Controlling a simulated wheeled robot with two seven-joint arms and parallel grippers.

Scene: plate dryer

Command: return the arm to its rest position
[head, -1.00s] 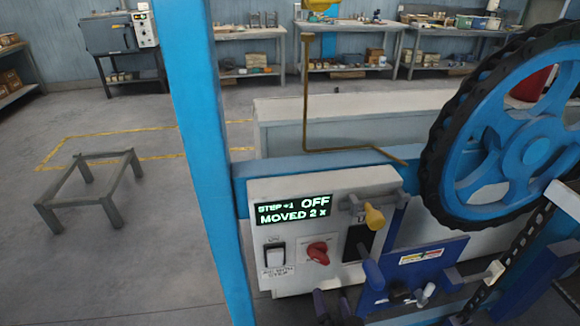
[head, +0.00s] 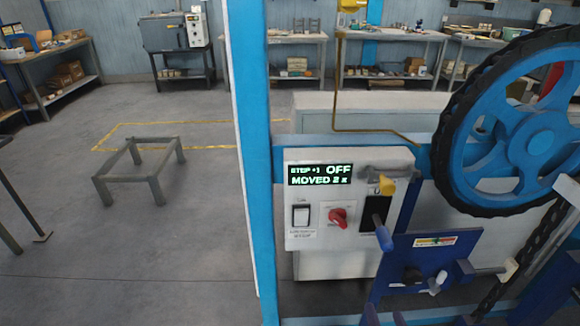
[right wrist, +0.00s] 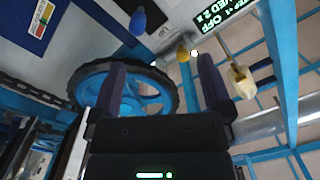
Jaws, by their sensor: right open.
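My right gripper (head: 385,316) shows only as dark fingertips at the bottom edge of the head view, below the control box (head: 303,240). In the right wrist view my right gripper (right wrist: 163,75) has its two dark fingers wide apart with nothing between them. The control box has a lit display (head: 320,174) reading "STEP +1 OFF" and "MOVED 2 x", a white rocker switch (head: 301,215) and a red knob (head: 338,217). My left gripper is not in view.
A large blue wheel (head: 545,145) with a black rim stands right of the box. A blue labelled plate (head: 420,262) with protruding handles is near the fingertips. A blue post (head: 250,120) rises left of the box. A low grey frame (head: 140,165) stands on open floor.

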